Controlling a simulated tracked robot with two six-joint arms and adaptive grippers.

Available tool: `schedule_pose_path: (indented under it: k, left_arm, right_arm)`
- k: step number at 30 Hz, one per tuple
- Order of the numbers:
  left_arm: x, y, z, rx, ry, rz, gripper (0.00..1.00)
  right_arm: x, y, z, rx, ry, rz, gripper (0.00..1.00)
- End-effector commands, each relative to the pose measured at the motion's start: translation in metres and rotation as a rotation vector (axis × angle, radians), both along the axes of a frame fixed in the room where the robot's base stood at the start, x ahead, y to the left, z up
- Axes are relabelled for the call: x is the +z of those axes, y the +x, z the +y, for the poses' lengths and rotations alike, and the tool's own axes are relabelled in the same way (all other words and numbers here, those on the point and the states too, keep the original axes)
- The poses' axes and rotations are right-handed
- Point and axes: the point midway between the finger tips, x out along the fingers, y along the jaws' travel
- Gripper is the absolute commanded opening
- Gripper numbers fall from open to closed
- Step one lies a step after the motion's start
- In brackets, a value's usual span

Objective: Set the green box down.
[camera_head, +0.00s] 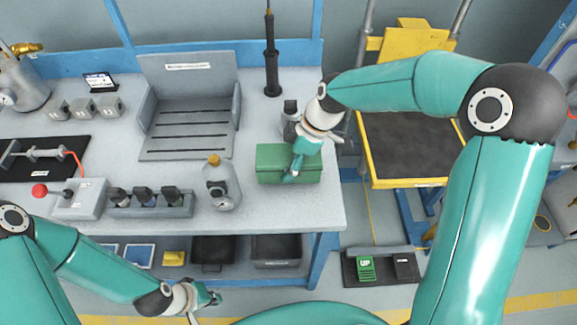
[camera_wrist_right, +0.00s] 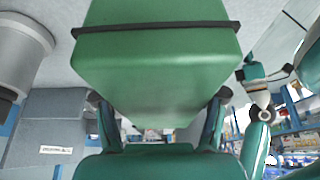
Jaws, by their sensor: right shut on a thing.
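The green box (camera_head: 275,165) is at the front right of the bench top, closed, with a dark band round it that shows in the right wrist view (camera_wrist_right: 158,60). My right gripper (camera_head: 298,163) reaches down onto it from above and is shut on it, with a finger on each side in the right wrist view. I cannot tell whether the box's underside touches the bench. My left gripper (camera_head: 207,297) is low at the front left, away from the box, and small in view; its opening is unclear.
The grey bench (camera_head: 255,215) has a bottle (camera_head: 222,185) left of the box and a slotted grey fixture (camera_head: 188,110) behind. A black upright tool (camera_head: 271,60) stands at the back. A yellow-edged platform (camera_head: 405,145) stands right of the bench. Bins (camera_head: 277,250) sit underneath.

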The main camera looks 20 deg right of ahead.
Motion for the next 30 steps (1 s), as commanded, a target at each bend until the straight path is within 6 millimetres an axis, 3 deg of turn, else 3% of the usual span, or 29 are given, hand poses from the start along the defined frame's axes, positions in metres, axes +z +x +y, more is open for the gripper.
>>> schedule_pose_path:
  k: [6,17,18,22,30]
  left_arm:
    - [0.001,0.000,0.000,0.000,0.000,0.000,0.00]
    - [-0.002,0.000,0.000,0.000,0.000,0.000,0.00]
    - [-0.001,0.000,0.000,0.000,0.000,0.000,0.00]
    - [0.000,0.000,0.000,0.000,0.000,0.000,0.00]
    - [0.000,0.000,0.000,0.000,0.000,0.000,0.00]
  right_arm:
    - [-0.024,0.001,0.000,-0.002,0.001,-0.002,0.01]
    - [-0.027,0.001,0.000,-0.001,0.000,-0.003,0.01]
    - [-0.027,0.000,0.000,0.000,0.000,0.000,0.77]
    - [-0.027,0.000,0.000,0.001,0.000,0.000,0.95]
    - [-0.027,0.000,0.000,0.001,0.000,0.000,0.95]
